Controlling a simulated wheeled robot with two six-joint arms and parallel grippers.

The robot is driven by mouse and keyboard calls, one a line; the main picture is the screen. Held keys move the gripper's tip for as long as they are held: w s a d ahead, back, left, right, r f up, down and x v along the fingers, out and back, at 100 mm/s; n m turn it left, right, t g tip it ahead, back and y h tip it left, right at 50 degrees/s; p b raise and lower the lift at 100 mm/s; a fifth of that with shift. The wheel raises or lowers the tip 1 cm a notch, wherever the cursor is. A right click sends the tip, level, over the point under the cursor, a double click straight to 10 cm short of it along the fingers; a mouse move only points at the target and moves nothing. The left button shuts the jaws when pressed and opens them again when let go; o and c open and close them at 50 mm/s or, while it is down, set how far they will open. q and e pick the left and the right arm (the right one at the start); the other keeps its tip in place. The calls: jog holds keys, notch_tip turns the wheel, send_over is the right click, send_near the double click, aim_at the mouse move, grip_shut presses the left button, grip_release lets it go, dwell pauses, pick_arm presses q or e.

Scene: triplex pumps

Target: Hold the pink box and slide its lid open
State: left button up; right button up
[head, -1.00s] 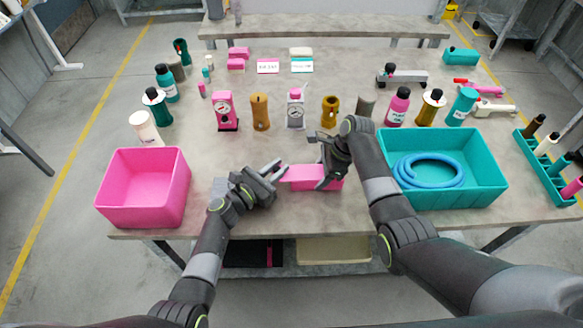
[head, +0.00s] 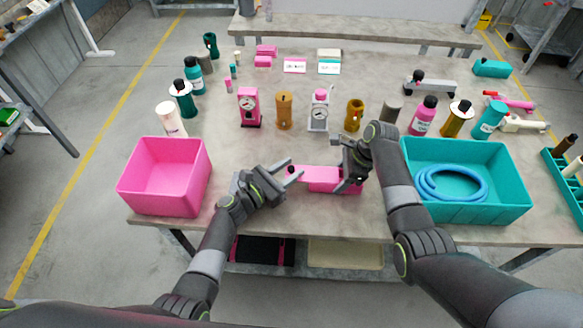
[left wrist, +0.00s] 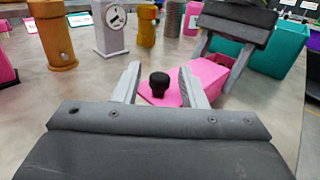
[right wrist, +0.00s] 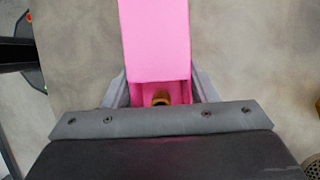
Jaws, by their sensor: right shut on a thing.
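The pink box (head: 322,184) lies near the front edge of the table. Its pink lid (right wrist: 155,40) is slid part way left, leaving a gap at the box's right end where something brown (right wrist: 161,98) shows inside. My right gripper (head: 352,182) is shut on the box's right end. A black knob (left wrist: 159,83) stands on the lid's left part. My left gripper (left wrist: 160,85) is open, its fingers on either side of the knob, with gaps visible. The head view also shows the knob (head: 291,168) at the left fingertips.
A pink bin (head: 165,205) stands to the left and a teal bin (head: 475,212) with a coiled blue hose (head: 450,183) to the right. Bottles and gauges, including a pink gauge (head: 249,106), stand behind. The table between them and the box is clear.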

pick_arm(q)
jog(key=v, duration=1.1)
pick_arm(e)
jog(key=o, duration=1.1)
jog(key=shift+o, duration=0.2)
jog(key=shift+r, duration=0.15)
